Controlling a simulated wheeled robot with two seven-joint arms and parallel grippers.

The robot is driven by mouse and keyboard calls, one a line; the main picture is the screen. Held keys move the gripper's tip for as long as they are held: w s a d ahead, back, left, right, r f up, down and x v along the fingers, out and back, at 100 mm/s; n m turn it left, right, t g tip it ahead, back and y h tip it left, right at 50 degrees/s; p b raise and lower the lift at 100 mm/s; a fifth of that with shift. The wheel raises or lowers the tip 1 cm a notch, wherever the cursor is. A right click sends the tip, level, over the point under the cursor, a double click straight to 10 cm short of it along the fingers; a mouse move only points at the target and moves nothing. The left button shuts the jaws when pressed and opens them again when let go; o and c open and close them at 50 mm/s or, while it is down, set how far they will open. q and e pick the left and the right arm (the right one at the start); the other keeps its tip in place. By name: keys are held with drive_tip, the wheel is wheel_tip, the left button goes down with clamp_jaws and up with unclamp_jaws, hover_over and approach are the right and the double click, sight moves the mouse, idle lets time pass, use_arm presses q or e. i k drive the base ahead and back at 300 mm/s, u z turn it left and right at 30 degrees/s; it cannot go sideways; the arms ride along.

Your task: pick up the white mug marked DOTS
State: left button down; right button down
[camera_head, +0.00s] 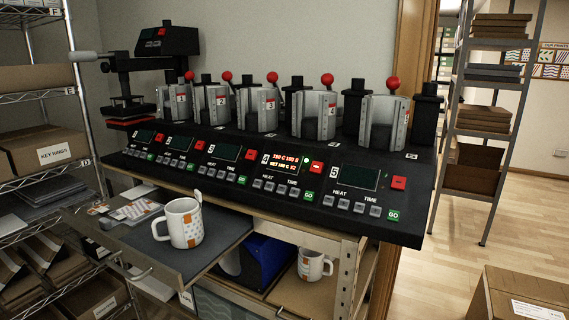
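A white mug (182,224) with orange patches, some seemingly dotted, stands upright on a dark pull-out tray (222,252), its handle toward the left. A small white piece shows at its rim. A second white mug (309,265) with orange and dark marks stands on a lower shelf under the bench, its handle to the right. I cannot read the word DOTS on either mug. Neither of my grippers is in view.
A black mug press (280,170) with several numbered stations and red knobs runs above the tray. Prints (136,207) lie on the tray's left. A blue bin (262,258) is beside the lower mug. Wire shelving (40,95) stands left; a cardboard box (522,292) is front right.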

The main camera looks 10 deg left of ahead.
sight(174, 211)
drive_tip(key=k, duration=1.15)
drive_tip(key=u, duration=0.95)
drive_tip(key=i, duration=1.4)
drive_tip(key=z, duration=0.4)
